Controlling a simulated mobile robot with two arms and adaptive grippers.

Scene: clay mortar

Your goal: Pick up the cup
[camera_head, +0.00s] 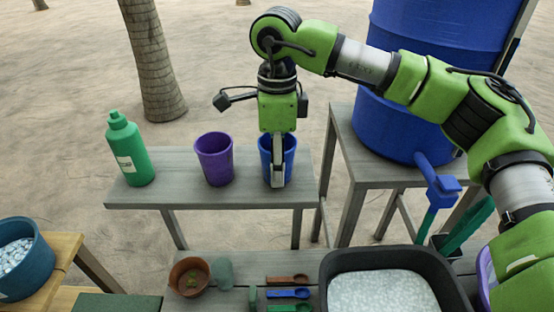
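A blue cup (290,150) stands upright on the grey bench, at its right end. A purple cup (213,160) stands upright to its left. My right gripper (278,180) points straight down at the blue cup. A pale finger hangs in front of the cup's near side and covers part of it. The other finger is hidden, so I cannot tell whether the fingers touch or grip the cup. My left gripper is out of view.
A green bottle (130,150) stands at the left of the bench (180,196). A large blue barrel (400,85) with a tap stands at the right on a grey stand (352,150). A black tub (334,262) of white pellets, a brown pot (189,276) and small scoops are nearer.

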